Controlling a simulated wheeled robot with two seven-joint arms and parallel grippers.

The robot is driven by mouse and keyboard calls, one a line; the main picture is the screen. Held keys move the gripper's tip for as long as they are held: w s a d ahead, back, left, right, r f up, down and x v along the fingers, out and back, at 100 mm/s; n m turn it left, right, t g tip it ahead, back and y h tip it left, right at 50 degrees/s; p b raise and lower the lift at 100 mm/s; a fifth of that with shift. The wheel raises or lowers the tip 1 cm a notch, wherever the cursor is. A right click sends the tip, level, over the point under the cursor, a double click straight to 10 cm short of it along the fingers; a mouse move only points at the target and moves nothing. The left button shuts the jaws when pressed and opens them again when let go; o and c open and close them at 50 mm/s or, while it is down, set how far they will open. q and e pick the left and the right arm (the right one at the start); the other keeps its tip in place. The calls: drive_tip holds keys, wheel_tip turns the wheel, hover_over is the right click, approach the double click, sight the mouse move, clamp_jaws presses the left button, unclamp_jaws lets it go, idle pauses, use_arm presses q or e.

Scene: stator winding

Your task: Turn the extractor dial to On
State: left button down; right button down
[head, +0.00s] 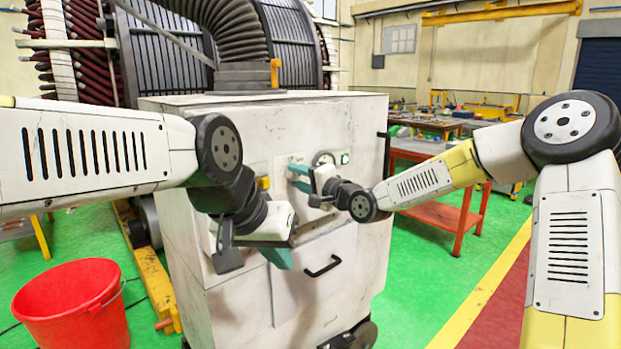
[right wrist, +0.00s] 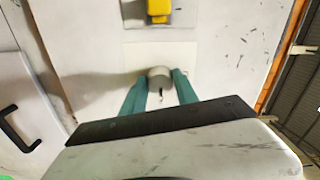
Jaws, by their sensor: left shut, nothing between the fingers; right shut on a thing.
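The extractor is a scuffed white cabinet (head: 345,125) in the middle of the head view. Its dial (right wrist: 159,76) is a small grey knob with a dark mark, on a pale plate (right wrist: 190,55) in the right wrist view. My right gripper (head: 296,177) is at the cabinet's front panel. Its teal fingers (right wrist: 159,88) are shut on the dial, one on each side. In the head view the gripper hides the dial. I cannot read any dial labels. My left gripper (head: 280,258) is shut and empty, in front of the cabinet's lower front.
A yellow switch (head: 263,183) sits left of the dial; it also shows in the right wrist view (right wrist: 159,11). A round gauge (head: 323,158) is above my right gripper. A black drawer handle (head: 323,266) is below. A red bucket (head: 72,305) stands at left, a red-framed workbench (head: 440,213) at right.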

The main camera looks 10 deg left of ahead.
drive_tip(key=c, duration=0.9)
unclamp_jaws()
drive_tip(key=shift+c, duration=0.2)
drive_tip(key=v, duration=0.8)
drive_tip(key=shift+f, duration=0.1)
